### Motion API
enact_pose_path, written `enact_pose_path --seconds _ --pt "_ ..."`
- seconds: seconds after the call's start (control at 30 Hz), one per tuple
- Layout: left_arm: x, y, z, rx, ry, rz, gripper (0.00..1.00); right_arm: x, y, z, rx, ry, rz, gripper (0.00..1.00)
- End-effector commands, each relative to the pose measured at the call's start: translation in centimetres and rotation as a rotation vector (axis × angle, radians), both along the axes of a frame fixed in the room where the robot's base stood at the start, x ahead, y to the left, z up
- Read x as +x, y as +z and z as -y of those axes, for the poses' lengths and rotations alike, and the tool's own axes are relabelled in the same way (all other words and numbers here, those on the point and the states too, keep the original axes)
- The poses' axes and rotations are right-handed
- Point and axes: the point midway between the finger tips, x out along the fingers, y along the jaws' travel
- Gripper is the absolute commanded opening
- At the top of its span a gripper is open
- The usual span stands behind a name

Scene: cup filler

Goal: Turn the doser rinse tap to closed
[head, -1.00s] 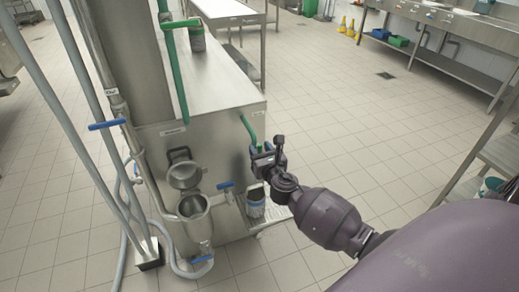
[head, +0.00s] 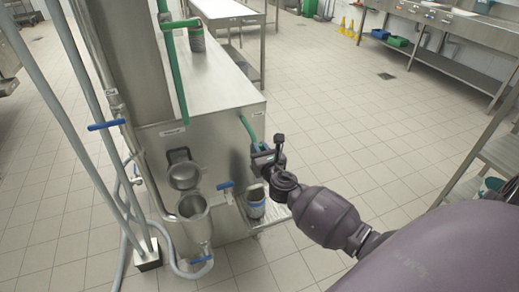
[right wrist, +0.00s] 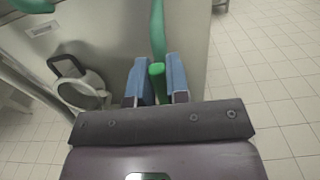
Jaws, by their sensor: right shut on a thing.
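My right gripper (head: 258,160) is at the near right corner of the steel machine, just below a green pipe (head: 247,128). In the right wrist view its two blue fingers (right wrist: 157,82) are on either side of a green handle (right wrist: 156,70) and shut on it. The handle is in line with the green pipe (right wrist: 158,30) behind it. I take this handle to be the doser rinse tap; no readable label confirms it. In the head view the gripper hides the handle. My left gripper is not in view.
A small container (head: 255,208) is below my gripper. Grey hoses and pipes stand at the left. The tiled floor (head: 340,110) at the right is clear.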

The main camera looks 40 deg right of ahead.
Motion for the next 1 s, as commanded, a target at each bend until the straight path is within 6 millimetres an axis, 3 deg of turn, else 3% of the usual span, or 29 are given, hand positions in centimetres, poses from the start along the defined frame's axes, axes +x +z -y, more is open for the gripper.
enact_pose_path --seconds 0.27,1.0 --pt "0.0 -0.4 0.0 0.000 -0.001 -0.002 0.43 -0.1 -0.2 0.5 0.146 -0.001 0.034 0.00" --pt "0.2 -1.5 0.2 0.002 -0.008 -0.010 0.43 -0.7 -1.5 2.7 0.822 -0.002 0.196 0.00"
